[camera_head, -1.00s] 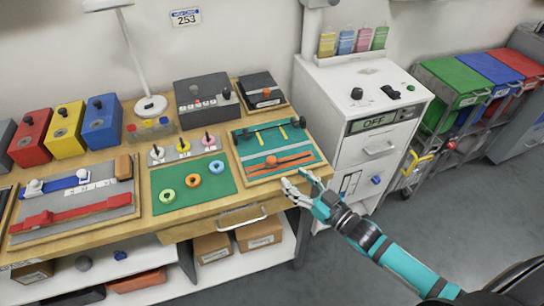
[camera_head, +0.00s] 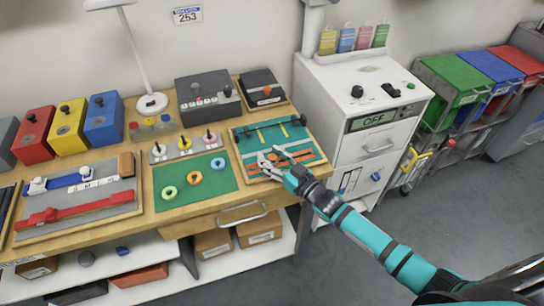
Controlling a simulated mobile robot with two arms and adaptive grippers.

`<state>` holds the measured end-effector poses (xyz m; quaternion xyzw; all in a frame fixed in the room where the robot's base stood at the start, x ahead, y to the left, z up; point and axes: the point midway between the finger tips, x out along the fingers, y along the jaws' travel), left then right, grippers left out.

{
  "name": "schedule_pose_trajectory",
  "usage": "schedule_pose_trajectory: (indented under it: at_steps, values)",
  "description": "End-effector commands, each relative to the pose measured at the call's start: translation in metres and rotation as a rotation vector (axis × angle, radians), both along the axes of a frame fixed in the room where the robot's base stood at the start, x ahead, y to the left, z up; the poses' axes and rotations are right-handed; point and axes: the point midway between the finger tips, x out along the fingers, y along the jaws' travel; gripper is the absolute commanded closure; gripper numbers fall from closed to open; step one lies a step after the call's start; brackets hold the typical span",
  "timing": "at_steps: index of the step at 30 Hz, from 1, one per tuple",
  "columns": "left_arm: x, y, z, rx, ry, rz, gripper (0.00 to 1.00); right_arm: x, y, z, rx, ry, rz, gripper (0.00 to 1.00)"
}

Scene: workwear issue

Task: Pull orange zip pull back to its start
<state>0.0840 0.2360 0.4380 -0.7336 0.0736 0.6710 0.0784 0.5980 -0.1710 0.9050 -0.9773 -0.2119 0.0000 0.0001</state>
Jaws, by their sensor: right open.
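A teal board (camera_head: 243,147) in a wooden frame lies at the right end of the workbench. An orange strip (camera_head: 305,158) runs across its lower half, and the orange zip pull (camera_head: 272,158) shows as a small orange patch on it between my fingers. My right gripper (camera_head: 271,155) is open over the strip, with its fingers on either side of the pull. The hand hides part of the strip, and I cannot tell whether the fingers touch the pull. My left gripper is not in view.
A green mat (camera_head: 215,190) with coloured rings lies left of the board. A grey panel (camera_head: 110,199) with red and blue straps lies further left. A white cabinet (camera_head: 345,150) stands close on the right. A dark box (camera_head: 260,82) sits behind the board.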

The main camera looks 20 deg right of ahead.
Motion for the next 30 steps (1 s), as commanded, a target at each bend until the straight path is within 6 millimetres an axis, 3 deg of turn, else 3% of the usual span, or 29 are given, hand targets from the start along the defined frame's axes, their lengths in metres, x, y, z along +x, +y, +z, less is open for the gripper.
schedule_pose_trajectory:
  at_steps: [1, 9, 20, 27, 30]
  values:
    - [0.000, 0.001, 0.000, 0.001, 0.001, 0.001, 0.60, 0.000, 0.000, 0.000, 0.000, 0.000, 0.000, 0.67]
    - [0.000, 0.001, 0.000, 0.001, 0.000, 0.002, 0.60, 0.000, 0.000, 0.000, 0.000, 0.000, 0.000, 1.00]
    - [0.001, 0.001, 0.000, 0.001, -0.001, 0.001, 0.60, -0.001, 0.003, -0.001, 0.000, 0.001, 0.001, 1.00]
    - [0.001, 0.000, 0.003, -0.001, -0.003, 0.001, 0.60, -0.003, 0.042, -0.001, 0.003, 0.001, 0.002, 1.00]
    - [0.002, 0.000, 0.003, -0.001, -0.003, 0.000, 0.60, -0.003, 0.050, -0.001, 0.000, 0.002, 0.002, 1.00]
